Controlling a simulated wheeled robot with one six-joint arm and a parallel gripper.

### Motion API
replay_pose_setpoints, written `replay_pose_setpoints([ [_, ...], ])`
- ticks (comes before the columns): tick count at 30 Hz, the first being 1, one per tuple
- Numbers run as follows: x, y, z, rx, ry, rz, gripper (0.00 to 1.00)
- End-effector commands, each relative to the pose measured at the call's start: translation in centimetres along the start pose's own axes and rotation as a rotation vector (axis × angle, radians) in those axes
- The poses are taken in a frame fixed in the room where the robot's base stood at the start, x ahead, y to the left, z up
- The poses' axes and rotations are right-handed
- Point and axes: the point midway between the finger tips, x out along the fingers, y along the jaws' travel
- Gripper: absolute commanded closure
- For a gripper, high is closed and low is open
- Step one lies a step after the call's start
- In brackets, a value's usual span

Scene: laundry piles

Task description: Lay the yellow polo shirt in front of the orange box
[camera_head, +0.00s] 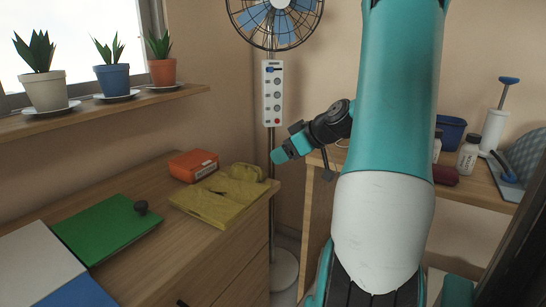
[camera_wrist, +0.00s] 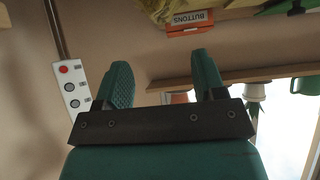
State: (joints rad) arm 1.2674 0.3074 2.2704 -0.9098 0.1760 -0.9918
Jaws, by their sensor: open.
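The yellow polo shirt (camera_head: 210,207) lies on the wooden dresser top, spread fairly flat on its near side and bunched at its far right end. It lies just in front and to the right of the orange box (camera_head: 193,165); I cannot tell whether they touch. In the wrist view, part of the shirt (camera_wrist: 160,8) shows at the top edge beside the orange box, labelled BUTTONS (camera_wrist: 188,27). My gripper (camera_head: 279,154) is to the right of the shirt, apart from it and above the dresser's far right corner. Its two fingers (camera_wrist: 164,80) are apart with nothing between them.
Several potted plants stand on the sill above. A fan (camera_head: 275,18) with a control panel (camera_head: 274,95) stands behind my gripper.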

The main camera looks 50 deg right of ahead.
Motion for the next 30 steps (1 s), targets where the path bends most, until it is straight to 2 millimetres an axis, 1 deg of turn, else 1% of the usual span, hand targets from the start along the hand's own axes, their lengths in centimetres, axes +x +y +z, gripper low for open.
replay_pose_setpoints([
  [1,-0.5,0.0,-0.1,0.000,0.001,0.002,0.36],
  [3,-0.8,0.0,0.0,0.000,0.000,0.001,0.36],
  [8,-0.8,-0.3,-0.1,-0.002,-0.003,-0.007,0.36],
  [11,0.1,-2.4,-1.1,-0.012,-0.023,-0.054,0.36],
  [14,1.9,-7.3,-2.9,-0.033,-0.079,-0.157,0.36],
  [15,2.6,-10.0,-3.6,-0.043,-0.112,-0.208,0.36],
  [17,3.3,-14.4,-4.3,-0.060,-0.173,-0.285,0.36],
  [18,3.4,-17.4,-4.6,-0.073,-0.217,-0.332,0.36],
  [20,3.3,-21.8,-4.7,-0.095,-0.285,-0.394,0.36],
  [21,2.9,-24.6,-4.5,-0.111,-0.331,-0.430,0.36],
  [23,2.1,-28.5,-4.0,-0.138,-0.399,-0.476,0.36],
  [24,1.3,-30.9,-3.5,-0.158,-0.444,-0.501,0.36],
  [26,-0.2,-34.2,-2.5,-0.188,-0.511,-0.531,0.36],
  [27,-1.2,-36.2,-1.7,-0.210,-0.553,-0.546,0.36],
  [30,-4.0,-39.7,0.3,-0.259,-0.642,-0.566,0.36],
])
